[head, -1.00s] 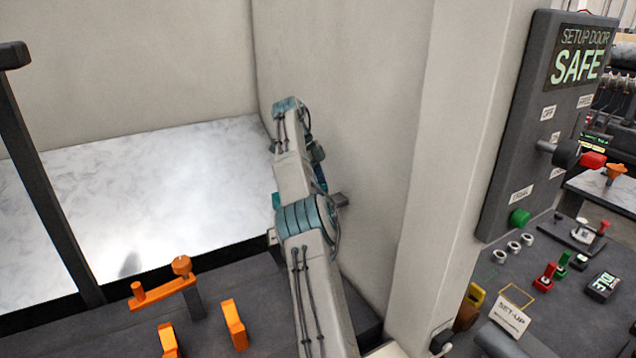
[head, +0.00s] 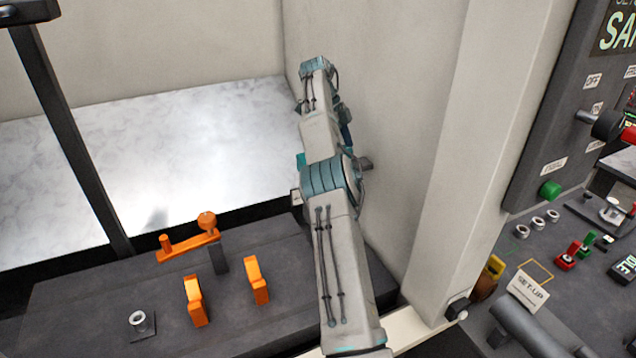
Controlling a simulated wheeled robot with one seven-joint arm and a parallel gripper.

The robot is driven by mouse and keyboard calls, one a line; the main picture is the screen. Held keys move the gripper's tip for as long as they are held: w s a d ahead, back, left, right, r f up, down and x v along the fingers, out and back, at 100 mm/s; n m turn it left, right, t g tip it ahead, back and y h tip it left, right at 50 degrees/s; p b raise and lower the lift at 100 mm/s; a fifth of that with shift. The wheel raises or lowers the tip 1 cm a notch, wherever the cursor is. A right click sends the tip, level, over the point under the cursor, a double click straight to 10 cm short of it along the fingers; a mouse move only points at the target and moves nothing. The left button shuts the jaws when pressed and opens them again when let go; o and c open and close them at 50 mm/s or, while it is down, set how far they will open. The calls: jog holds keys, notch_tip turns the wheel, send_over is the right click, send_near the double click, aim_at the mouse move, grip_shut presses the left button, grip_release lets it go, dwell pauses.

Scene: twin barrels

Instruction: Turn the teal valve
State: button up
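No valve that I can make out as the teal one shows in the head view. A small teal patch (head: 301,160) shows at the left side of my arm's middle joint; I cannot tell whether it belongs to my arm or to something behind it. My arm reaches up and away from the bottom centre, beside the pale wall. Its far end is at the upper centre, and I cannot make out my gripper's fingers there.
An orange crank (head: 188,246) and two orange upright pieces (head: 195,300) (head: 257,280) stand on the dark bench left of my arm. A silver fitting (head: 139,322) is nearby. A pale post (head: 478,150) and a control panel (head: 575,120) stand to the right.

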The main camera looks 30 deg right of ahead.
jog(key=shift+a, duration=0.1)
